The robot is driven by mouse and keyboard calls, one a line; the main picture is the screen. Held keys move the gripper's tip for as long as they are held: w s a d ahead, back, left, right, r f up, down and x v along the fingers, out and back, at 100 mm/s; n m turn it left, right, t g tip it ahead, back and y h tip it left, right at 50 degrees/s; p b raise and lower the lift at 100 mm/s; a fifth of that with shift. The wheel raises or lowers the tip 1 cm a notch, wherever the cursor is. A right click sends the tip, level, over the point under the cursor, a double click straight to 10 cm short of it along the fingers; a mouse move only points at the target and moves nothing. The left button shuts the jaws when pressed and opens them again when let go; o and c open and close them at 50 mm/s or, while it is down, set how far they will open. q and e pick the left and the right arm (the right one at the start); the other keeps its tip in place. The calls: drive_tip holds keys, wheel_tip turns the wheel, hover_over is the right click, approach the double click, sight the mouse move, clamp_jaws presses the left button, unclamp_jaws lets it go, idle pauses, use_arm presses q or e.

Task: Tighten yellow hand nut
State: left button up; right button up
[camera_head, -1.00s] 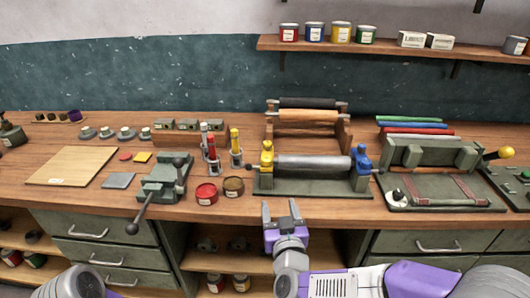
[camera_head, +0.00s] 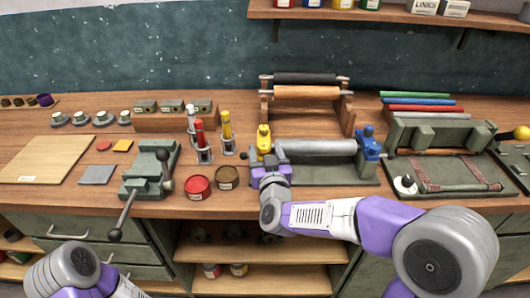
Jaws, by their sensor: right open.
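The yellow hand nut (camera_head: 264,140) stands on the left post of a roller fixture with a grey roller (camera_head: 316,148) and a green base (camera_head: 330,176). A blue hand nut (camera_head: 368,139) stands on the right post. My right gripper (camera_head: 268,164) is open, just below and in front of the yellow nut, in front of the left post. Its fingers partly cover the post; I cannot tell whether they touch it. My left arm (camera_head: 75,268) shows at the lower left; its gripper is not visible.
A green vise (camera_head: 148,174) with a long handle, red tin (camera_head: 197,187) and brown tin (camera_head: 227,178) stand to the left. Upright tubes (camera_head: 227,130) stand close left of the yellow nut. Another green press (camera_head: 440,140) is to the right.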

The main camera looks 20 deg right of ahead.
drive_tip(key=shift+w, duration=0.2)
drive_tip(key=shift+c, duration=0.3)
drive_tip(key=c, duration=1)
drive_tip(key=shift+w+a+r+m+g+h+p, duration=0.1)
drive_tip(key=shift+a+m+g+h+p, duration=0.1)
drive_tip(key=shift+m+h+p, duration=0.45)
drive_tip(key=shift+a+r+m+g+h+p, duration=0.15)
drive_tip(key=shift+m+h+p, duration=0.25)
drive_tip(key=shift+h, duration=0.45)
drive_tip(key=m+g+h, duration=0.1)
drive_tip(key=h, duration=0.1)
drive_tip(key=shift+w+a+f+m+h+p, duration=0.1)
drive_tip(key=shift+m+h+p, duration=0.2)
drive_tip(key=shift+m+p, duration=0.1)
drive_tip(key=shift+f+m+g+h, duration=0.1)
drive_tip(key=shift+m+g+h, duration=0.2)
drive_tip(key=shift+h, duration=0.3)
drive_tip(key=o, duration=1.1)
drive_tip(key=shift+c, duration=0.2)
